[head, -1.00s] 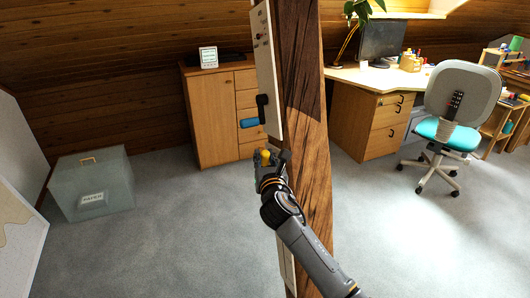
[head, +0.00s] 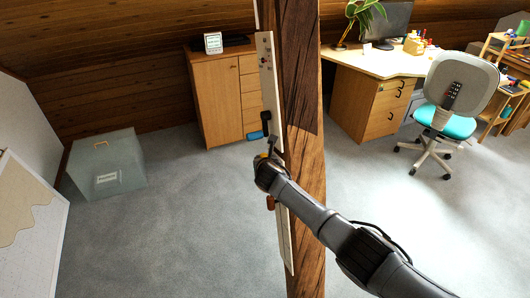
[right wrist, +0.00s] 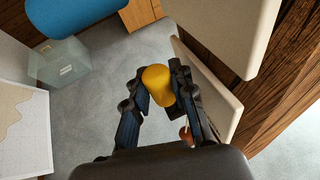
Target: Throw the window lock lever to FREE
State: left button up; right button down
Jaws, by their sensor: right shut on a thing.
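A tall, narrow pale panel (head: 267,80) is mounted on the left side of a timber post (head: 302,110). A blue-handled lever (head: 254,135) sticks out from it; its blue grip also shows large in the right wrist view (right wrist: 70,14). Just below is a yellow knob or grip (right wrist: 157,86), mostly hidden behind my gripper in the head view. My right gripper (right wrist: 158,70) has its fingers on both sides of the yellow grip and is shut on it. An orange-brown grip (head: 270,202) sits lower on the panel. Lettering is too small to read. My left gripper is out of view.
A wooden cabinet (head: 220,110) stands behind the panel. A translucent box (head: 108,165) is on the carpet at left, beside a pale board (head: 30,215). A desk (head: 365,95) and chair (head: 450,105) stand at right.

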jog(key=shift+w+g+p, duration=0.2)
jog(key=shift+g+p, duration=0.1)
jog(key=shift+p, duration=0.05)
dwell(0.4)
jog(key=c, duration=1.4)
grip_release()
jog(key=shift+v, duration=5.95)
jog(key=shift+a, duration=0.1)
